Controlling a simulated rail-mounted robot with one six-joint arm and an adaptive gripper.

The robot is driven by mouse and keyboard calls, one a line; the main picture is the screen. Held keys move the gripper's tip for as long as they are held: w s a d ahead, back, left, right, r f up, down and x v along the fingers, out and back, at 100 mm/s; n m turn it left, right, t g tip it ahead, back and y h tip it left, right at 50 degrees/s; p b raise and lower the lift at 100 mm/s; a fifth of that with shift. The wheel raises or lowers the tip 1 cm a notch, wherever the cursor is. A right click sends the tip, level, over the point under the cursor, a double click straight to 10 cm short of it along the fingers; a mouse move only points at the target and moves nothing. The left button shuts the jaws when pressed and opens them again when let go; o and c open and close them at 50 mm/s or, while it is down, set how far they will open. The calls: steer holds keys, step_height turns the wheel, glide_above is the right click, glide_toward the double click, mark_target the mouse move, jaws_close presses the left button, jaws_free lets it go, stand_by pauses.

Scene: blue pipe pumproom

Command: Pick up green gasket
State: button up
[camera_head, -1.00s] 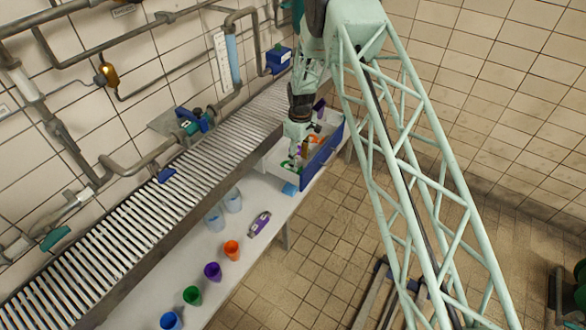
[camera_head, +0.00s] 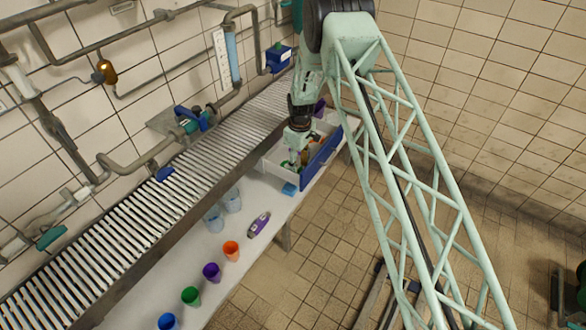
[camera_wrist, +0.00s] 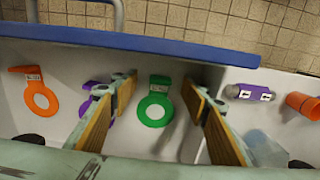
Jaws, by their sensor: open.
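The green gasket (camera_wrist: 155,109) is a flat ring with a tab carrying a white label. It lies on the white floor of the blue-fronted drawer (camera_wrist: 150,41), seen in the wrist view. My gripper (camera_wrist: 166,88) is open, with one wooden-faced finger on each side of the gasket in the picture and nothing held. I cannot tell the exact height of the fingertips above the floor. In the head view my gripper (camera_head: 294,157) is down inside the drawer (camera_head: 322,150), and the gasket is hard to make out there.
An orange gasket (camera_wrist: 40,96) lies at the left in the drawer. A purple gasket (camera_wrist: 88,98) is partly hidden behind the left finger. Outside the drawer to the right are a purple bottle-like item (camera_wrist: 249,93) and an orange cup (camera_wrist: 303,106).

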steer(key=shift+c, duration=0.7)
steer(key=c, duration=0.7)
steer(key=shift+r, duration=0.1)
steer(key=shift+r+p, duration=1)
steer(key=shift+r, duration=3.9)
steer(key=shift+c, duration=0.2)
